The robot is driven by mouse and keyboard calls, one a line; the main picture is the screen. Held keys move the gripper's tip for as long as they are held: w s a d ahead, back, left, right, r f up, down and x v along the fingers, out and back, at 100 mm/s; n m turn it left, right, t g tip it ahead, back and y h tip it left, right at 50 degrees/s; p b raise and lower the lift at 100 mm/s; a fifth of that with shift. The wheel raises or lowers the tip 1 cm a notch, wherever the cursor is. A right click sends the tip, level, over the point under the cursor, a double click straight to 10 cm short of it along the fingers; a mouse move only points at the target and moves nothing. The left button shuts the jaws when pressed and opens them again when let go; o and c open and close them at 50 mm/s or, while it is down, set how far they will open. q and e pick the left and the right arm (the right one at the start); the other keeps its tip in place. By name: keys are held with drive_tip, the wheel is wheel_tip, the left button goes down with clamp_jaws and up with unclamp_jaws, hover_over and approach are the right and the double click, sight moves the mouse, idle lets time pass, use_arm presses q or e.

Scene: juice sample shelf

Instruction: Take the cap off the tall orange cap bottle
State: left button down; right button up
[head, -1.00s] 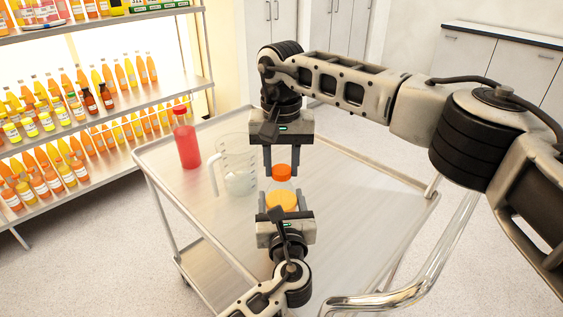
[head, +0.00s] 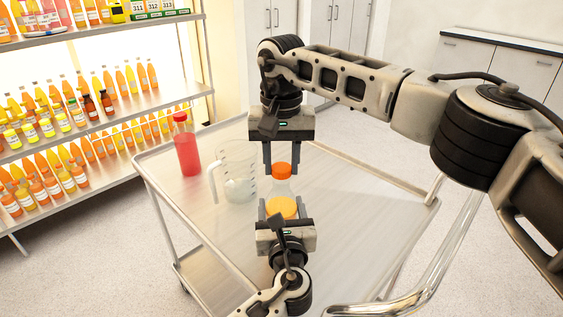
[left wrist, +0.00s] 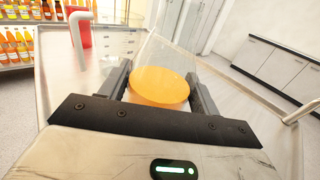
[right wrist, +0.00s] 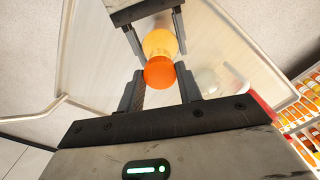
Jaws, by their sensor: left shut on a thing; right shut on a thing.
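The bottle (head: 282,209) holds orange juice and has clear upper walls. Its body is between the fingers of my left gripper (head: 282,212), which is shut on it. The orange juice also shows between those fingers in the left wrist view (left wrist: 160,86). The orange cap (head: 281,170) is between the fingertips of my right gripper (head: 281,172), which is shut on it from the far side. In the right wrist view the cap (right wrist: 160,72) overlaps the bottle top. I cannot tell whether cap and bottle still touch.
A clear measuring jug (head: 236,176) and a red bottle (head: 187,150) stand on the metal cart (head: 350,200), left of my grippers. A shelf (head: 110,108) with many juice bottles is at the left. The cart's right part is clear.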

sight(281, 167)
drive_tip(key=shift+r, duration=2)
use_arm(q)
drive_tip(key=shift+c, duration=1.3)
unclamp_jaws()
